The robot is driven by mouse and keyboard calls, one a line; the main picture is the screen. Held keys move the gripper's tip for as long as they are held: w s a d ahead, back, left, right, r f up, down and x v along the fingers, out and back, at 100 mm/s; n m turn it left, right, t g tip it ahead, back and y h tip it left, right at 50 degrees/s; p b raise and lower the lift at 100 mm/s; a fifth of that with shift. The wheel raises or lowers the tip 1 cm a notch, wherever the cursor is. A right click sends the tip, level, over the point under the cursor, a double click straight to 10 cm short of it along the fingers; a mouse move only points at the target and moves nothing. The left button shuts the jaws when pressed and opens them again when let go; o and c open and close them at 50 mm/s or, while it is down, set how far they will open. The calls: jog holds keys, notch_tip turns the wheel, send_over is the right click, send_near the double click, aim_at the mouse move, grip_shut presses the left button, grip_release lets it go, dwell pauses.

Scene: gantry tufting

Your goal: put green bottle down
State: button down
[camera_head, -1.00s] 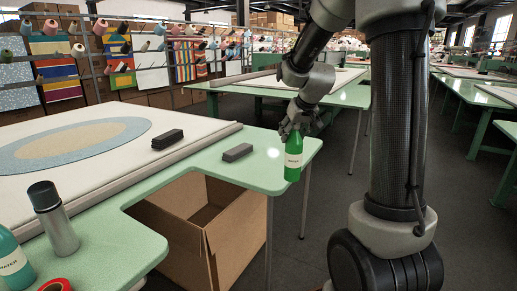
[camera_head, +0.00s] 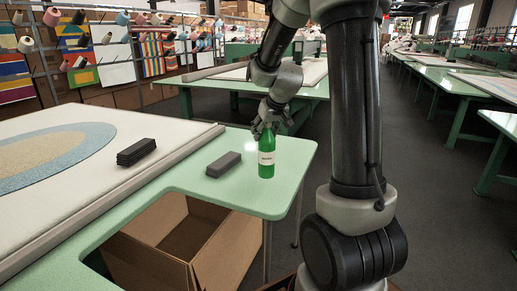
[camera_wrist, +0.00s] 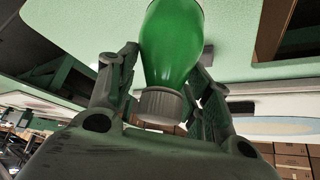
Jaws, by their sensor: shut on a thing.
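The green bottle (camera_head: 267,160) with a white label is upright over the right end of the green table (camera_head: 282,200) in the head view. Its base appears at or very close to the tabletop; I cannot tell whether it touches. My gripper (camera_head: 268,122) is shut on the bottle near its neck and comes from behind it. In the wrist view, the bottle (camera_wrist: 172,45) shows its green body and grey cap between the two fingers of my gripper (camera_wrist: 168,95).
A grey block (camera_head: 223,164) lies just left of the bottle. A dark stack (camera_head: 136,152) sits on the white tufting frame (camera_head: 165,160) further left. An open cardboard box (camera_head: 185,245) stands below the table's inner edge. Bare tabletop lies in front of the bottle.

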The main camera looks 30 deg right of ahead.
aim_at(265, 145)
jog(key=shift+f, duration=2.85)
jog(key=c, duration=0.6)
grip_release()
jog(key=shift+f, duration=0.15)
jog(key=shift+c, duration=0.2)
